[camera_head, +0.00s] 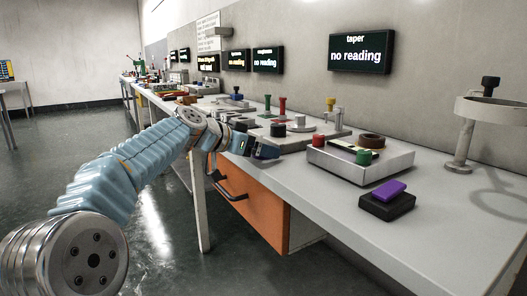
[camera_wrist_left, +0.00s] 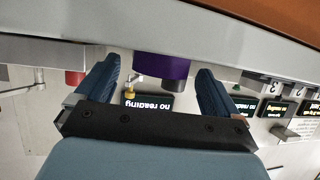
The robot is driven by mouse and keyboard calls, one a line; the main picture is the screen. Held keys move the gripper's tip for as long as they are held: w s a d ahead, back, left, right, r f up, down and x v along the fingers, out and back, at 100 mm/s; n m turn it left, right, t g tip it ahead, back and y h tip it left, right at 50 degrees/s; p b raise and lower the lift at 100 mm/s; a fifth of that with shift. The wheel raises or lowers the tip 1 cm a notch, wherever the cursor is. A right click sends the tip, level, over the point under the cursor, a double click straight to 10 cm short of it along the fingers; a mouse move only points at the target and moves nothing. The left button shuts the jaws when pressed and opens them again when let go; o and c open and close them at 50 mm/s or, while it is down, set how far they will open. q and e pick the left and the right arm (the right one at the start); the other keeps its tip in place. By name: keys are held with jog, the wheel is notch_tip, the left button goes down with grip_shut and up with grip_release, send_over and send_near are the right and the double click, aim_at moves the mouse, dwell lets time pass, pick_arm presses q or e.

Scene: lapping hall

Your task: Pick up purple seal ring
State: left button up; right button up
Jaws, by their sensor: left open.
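A purple round-sided piece (camera_wrist_left: 163,67), which looks like the seal ring, shows in the left wrist view between the fingertips. There is a gap to each finger, and I cannot tell how far ahead of them it is. My left gripper (camera_head: 265,151) reaches over the bench's front edge in the head view. It also shows in the left wrist view (camera_wrist_left: 160,92), its two blue fingers spread and empty. In the head view I cannot make out the ring; the gripper may hide it. My right gripper is in neither view.
A purple block on a black base (camera_head: 387,195) lies on the bench (camera_head: 450,228) at right. A grey tray (camera_head: 355,168) holds a red cylinder (camera_head: 319,141) and a brown ring (camera_head: 371,140). A dark cylinder (camera_head: 278,130) stands behind the gripper. An orange drawer front (camera_head: 258,210) lies below.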

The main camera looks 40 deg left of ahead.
pick_arm(q)
jog(key=shift+w+f, duration=0.15)
jog(key=shift+w, duration=0.1)
jog(key=c, duration=1.2)
jog(key=shift+o, duration=0.2)
jog(key=shift+r, duration=0.65)
notch_tip(320, 180, up, 3)
jog(key=shift+s+d+f+p, duration=0.15)
jog(key=shift+p, duration=0.55)
jog(key=s+d+r+p, duration=0.1)
jog(key=s+d+r, duration=0.7)
jog(key=s+r, duration=0.1)
jog(key=shift+s+d, duration=0.25)
jog(key=shift+s, duration=0.65)
